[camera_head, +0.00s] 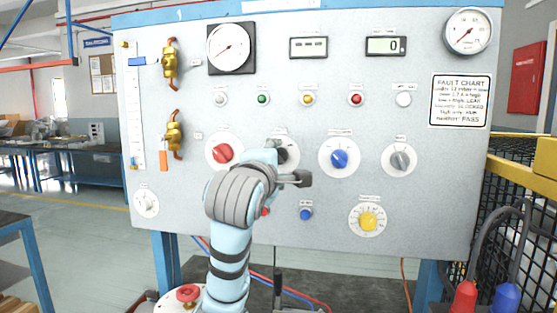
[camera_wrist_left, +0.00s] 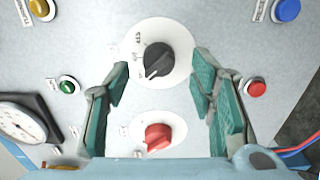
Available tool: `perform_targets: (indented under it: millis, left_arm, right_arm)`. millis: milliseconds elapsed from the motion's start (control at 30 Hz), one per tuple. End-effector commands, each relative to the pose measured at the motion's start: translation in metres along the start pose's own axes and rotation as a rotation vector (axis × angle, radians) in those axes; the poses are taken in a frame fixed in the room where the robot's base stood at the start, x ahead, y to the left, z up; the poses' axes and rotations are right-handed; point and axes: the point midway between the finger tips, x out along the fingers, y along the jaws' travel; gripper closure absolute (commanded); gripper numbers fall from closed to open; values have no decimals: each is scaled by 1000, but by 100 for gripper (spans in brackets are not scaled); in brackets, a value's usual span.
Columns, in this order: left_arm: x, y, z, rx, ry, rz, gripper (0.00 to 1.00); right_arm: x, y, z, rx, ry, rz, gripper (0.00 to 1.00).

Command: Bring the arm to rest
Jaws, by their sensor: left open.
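My left gripper (camera_head: 287,165) is in front of the grey panel (camera_head: 330,205), over the black knob (camera_head: 292,152), and hides part of it. In the left wrist view the gripper (camera_wrist_left: 160,78) is open, its green-padded fingers spread wide. The black knob (camera_wrist_left: 158,60) shows between and beyond the fingertips on its white dial, with a visible gap on each side. The red knob (camera_wrist_left: 158,136) lies below it in that view. Whether the fingers touch the panel cannot be told. My right gripper is not in view.
The red knob (camera_head: 223,153), blue knob (camera_head: 339,158) and grey knob (camera_head: 400,160) flank the gripper. A yellow knob (camera_head: 368,221) and blue button (camera_head: 306,213) sit lower. Brass valves (camera_head: 170,62) are at left. A yellow-framed mesh cage (camera_head: 520,165) stands at right.

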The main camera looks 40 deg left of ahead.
Motion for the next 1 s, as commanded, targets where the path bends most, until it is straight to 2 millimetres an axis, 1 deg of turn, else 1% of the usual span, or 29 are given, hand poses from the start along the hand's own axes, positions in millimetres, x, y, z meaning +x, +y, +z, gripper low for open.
perform_targets:
  millis: [33,100,233,300,767,867,967,1000]
  left_arm:
    - [-11,1,0,-2,-2,5,50]
    - [-26,1,1,-3,-2,4,50]
    - [-42,0,1,-2,-2,1,50]
    - [-44,0,0,-2,-1,0,50]
    - [-43,0,0,-1,-1,-1,50]
    - [-43,8,0,-1,-1,-1,50]
    - [-43,28,1,-1,-1,0,50]
    - [-43,38,1,-1,-1,0,50]
  right_arm:
    - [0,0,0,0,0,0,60]
    - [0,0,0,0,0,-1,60]
    - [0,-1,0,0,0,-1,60]
    - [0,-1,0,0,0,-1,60]
    - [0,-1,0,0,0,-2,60]
    - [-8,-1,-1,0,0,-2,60]
    - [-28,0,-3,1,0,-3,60]
    - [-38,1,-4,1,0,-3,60]
